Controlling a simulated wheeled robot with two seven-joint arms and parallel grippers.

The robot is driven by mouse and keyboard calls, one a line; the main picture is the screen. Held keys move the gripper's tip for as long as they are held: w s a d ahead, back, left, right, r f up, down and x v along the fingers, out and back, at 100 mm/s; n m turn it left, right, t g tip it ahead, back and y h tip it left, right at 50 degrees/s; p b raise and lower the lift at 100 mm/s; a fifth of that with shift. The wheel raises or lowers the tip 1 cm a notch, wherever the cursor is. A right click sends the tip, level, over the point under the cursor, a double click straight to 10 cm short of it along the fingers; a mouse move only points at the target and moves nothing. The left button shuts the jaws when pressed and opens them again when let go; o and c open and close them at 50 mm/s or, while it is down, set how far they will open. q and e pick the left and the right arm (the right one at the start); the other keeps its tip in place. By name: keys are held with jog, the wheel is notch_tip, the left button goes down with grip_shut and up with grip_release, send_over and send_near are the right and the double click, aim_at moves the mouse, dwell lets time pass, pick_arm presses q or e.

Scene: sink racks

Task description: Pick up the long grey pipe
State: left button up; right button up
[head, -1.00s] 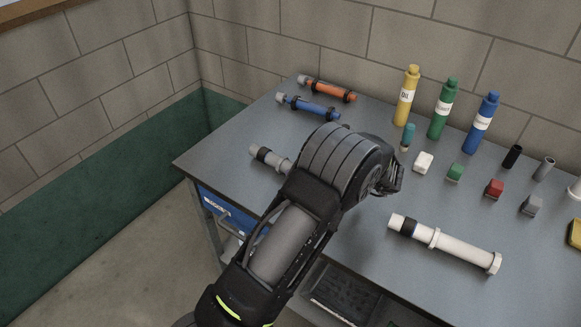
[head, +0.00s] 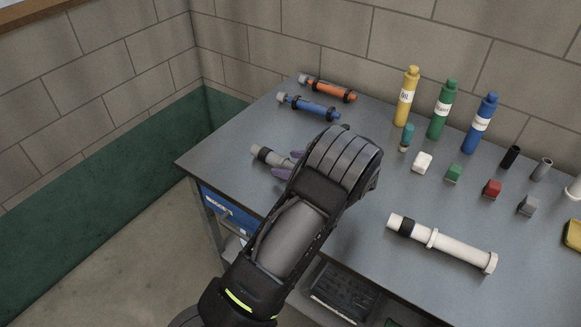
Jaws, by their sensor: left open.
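The grey pipe (head: 264,154) lies on the blue-grey workbench at the left, behind my left gripper. Only its left end, with a dark band, shows clearly; the rest is hidden by my gripper and wrist. My left gripper (head: 287,165) is open, with its purple fingertips pointing left at the pipe. One fingertip is on the far side of the pipe and one on the near side in the picture. I cannot tell whether they touch it. My right gripper is not in view.
A white pipe (head: 447,245) lies to the right. Orange (head: 331,90) and blue (head: 313,107) pipes lie behind. Yellow (head: 405,97), green (head: 440,110) and blue (head: 481,124) bottles stand at the back, with small blocks in front. The bench (head: 375,295) is clear near its front edge.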

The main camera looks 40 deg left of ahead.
aim_at(290, 163)
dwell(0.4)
pick_arm(q)
grip_shut()
dwell(0.6)
jog(key=shift+r, duration=0.1)
notch_tip(290, 163, up, 10)
jog(key=shift+f+b, duration=0.1)
jog(key=shift+b, duration=0.7)
